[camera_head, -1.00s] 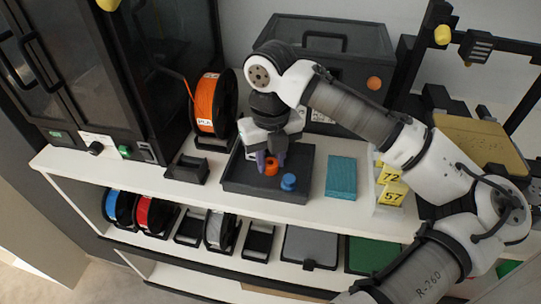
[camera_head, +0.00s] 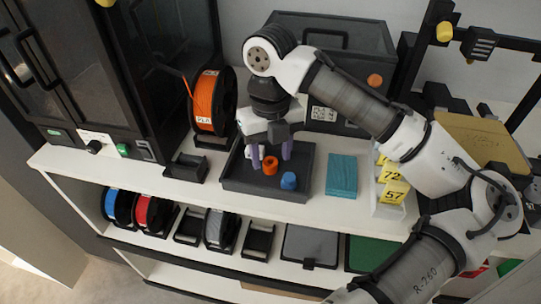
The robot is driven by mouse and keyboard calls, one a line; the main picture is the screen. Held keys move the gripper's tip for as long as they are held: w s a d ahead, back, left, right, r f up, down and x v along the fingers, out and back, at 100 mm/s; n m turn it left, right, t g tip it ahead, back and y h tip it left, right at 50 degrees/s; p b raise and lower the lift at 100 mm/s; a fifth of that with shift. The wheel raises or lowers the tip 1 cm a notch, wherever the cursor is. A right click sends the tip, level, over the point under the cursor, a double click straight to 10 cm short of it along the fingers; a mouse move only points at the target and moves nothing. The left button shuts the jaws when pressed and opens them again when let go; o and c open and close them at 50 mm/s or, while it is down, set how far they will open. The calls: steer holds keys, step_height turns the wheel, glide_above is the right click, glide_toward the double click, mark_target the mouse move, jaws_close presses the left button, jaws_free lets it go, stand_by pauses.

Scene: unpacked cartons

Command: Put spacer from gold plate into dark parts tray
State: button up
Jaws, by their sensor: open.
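The orange spacer (camera_head: 270,166) sits in the dark parts tray (camera_head: 235,181) on the white bench top. A blue part (camera_head: 288,181) stands in the same tray, to the right and nearer the front. My gripper (camera_head: 271,156) is over the tray with its purple fingers spread, one to each side of the orange spacer in the picture. It is open and holds nothing. The gold plate (camera_head: 485,142) is at the far right, partly behind my arm, and its visible top looks bare.
A teal block (camera_head: 341,176) and a white holder with yellow number tags (camera_head: 394,191) stand right of the tray. An orange filament spool (camera_head: 212,103) and a small black stand (camera_head: 187,167) are at its left. A dark case (camera_head: 325,50) stands behind.

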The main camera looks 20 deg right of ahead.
mark_target(270, 161)
step_height(270, 161, up, 10)
steer(key=shift+w+t, duration=0.3)
steer(key=shift+w, duration=0.05)
